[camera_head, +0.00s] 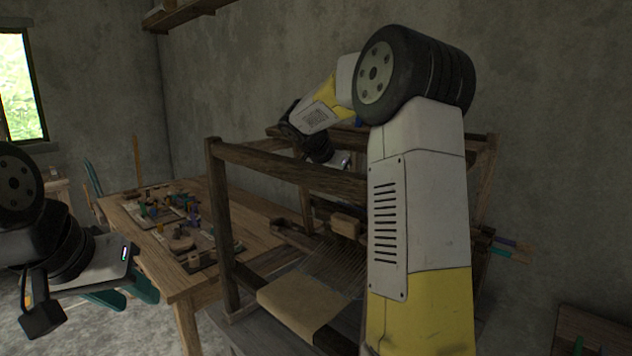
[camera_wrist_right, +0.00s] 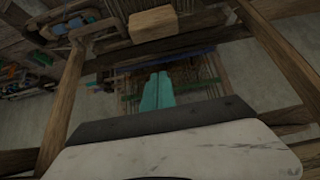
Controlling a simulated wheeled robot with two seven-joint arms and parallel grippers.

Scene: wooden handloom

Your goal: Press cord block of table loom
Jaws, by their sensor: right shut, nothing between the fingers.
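The table loom (camera_head: 290,170) is a dark wooden frame with pale threads and a tan cloth (camera_head: 305,302) at its front. A small light wooden block (camera_head: 345,225) sits inside the frame; a similar block (camera_wrist_right: 153,23) shows at the top of the right wrist view. I cannot tell whether it is the cord block. My right gripper (camera_wrist_right: 158,76) has its teal fingers together, empty, over the loom's cords and bars, apart from that block in the picture. In the head view its fingers are hidden behind the loom's top beam. My left gripper (camera_head: 128,294) is open and empty, left of the loom.
A wooden table (camera_head: 160,235) with trays of small coloured parts stands left of the loom. Loom posts and beams surround my right gripper. Coloured sticks (camera_head: 510,248) jut out at the loom's right. My right arm covers the loom's right part.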

